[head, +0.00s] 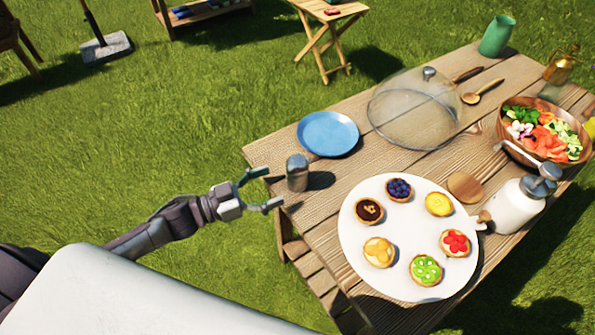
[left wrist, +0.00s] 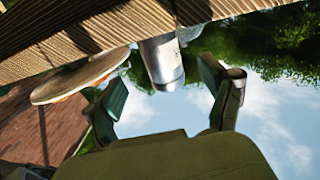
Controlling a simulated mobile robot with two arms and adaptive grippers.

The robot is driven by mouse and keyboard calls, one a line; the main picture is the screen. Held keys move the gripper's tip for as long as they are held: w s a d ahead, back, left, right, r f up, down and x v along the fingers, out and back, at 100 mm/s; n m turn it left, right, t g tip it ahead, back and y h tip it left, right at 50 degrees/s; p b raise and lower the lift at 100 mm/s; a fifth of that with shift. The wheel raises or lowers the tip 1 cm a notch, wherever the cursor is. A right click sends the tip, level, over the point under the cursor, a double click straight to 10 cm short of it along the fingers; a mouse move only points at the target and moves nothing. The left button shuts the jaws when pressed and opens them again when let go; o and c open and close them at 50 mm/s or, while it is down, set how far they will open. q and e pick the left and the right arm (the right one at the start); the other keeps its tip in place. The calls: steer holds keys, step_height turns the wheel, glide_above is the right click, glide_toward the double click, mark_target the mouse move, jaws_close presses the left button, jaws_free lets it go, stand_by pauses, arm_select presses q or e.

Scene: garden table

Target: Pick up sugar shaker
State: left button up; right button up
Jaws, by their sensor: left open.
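The sugar shaker (head: 297,173) is a small grey metal cylinder with a rounded top. It stands upright near the left edge of the wooden table (head: 272,152). My left gripper (head: 267,188) is open and empty just left of the shaker, its fingers pointing toward it. In the left wrist view the picture is upside down; the shaker (left wrist: 162,62) shows between and beyond the two open fingers of my left gripper (left wrist: 165,88), apart from them. My right gripper is not in view.
A blue plate (head: 328,134) lies behind the shaker. A white round platter (head: 405,220) with several tarts is to its right. A glass dome (head: 412,110), salad bowl (head: 506,146), white pump dispenser (head: 513,208) and green cup (head: 497,36) stand farther off. Grass lies left of the table.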

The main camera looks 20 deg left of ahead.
mark_target(298, 173)
arm_select(q)
steer(key=shift+x, duration=1)
steer(key=shift+r+p+x, duration=0.15)
steer(key=shift+p+x, duration=0.2)
steer(key=shift+x, duration=1.05)
steer(key=shift+r+p+x, duration=0.1)
steer(key=shift+p+x, duration=0.25)
steer(key=shift+x, duration=1.05)
steer(key=shift+a, duration=0.15)
steer(key=shift+c, duration=0.2)
steer(key=c, duration=1.3)
